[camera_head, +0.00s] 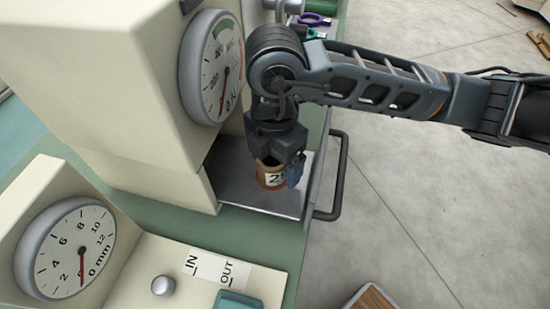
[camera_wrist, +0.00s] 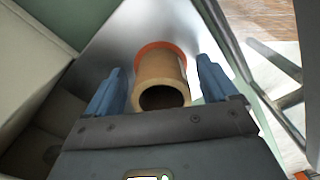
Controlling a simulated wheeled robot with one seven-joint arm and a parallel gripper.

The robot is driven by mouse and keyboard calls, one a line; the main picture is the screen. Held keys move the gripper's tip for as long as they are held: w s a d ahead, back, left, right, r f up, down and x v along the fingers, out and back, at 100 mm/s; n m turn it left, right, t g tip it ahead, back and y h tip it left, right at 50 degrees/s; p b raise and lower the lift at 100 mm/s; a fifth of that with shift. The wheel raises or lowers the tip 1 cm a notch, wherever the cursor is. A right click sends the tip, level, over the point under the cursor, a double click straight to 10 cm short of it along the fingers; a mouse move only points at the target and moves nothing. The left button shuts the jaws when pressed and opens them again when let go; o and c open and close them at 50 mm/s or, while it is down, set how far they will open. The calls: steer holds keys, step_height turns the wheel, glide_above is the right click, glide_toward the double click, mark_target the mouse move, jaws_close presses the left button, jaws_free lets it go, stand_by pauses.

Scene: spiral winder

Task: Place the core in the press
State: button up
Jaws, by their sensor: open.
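The core (camera_head: 271,174) is a short tan-brown tube with a white number label. It stands upright on the flat metal plate of the press (camera_head: 259,198). In the wrist view the core (camera_wrist: 160,75) shows its dark hollow end and an orange ring around its far end. My gripper (camera_head: 283,170) is directly over the core, with its blue fingers to either side. In the wrist view the open fingers of my gripper (camera_wrist: 160,88) flank the core, with a gap visible on each side. The press body (camera_head: 110,80) is a cream housing beside the plate.
A large round gauge (camera_head: 212,68) is on the housing close to my arm. A second dial (camera_head: 68,250) and an IN/OUT panel (camera_head: 208,268) are in front. A dark handle bar (camera_head: 338,176) borders the plate's right side. Open floor lies to the right.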

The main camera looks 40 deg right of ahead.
step_height(320, 180, up, 12)
steer(key=shift+r, duration=0.2)
stand_by(0.5)
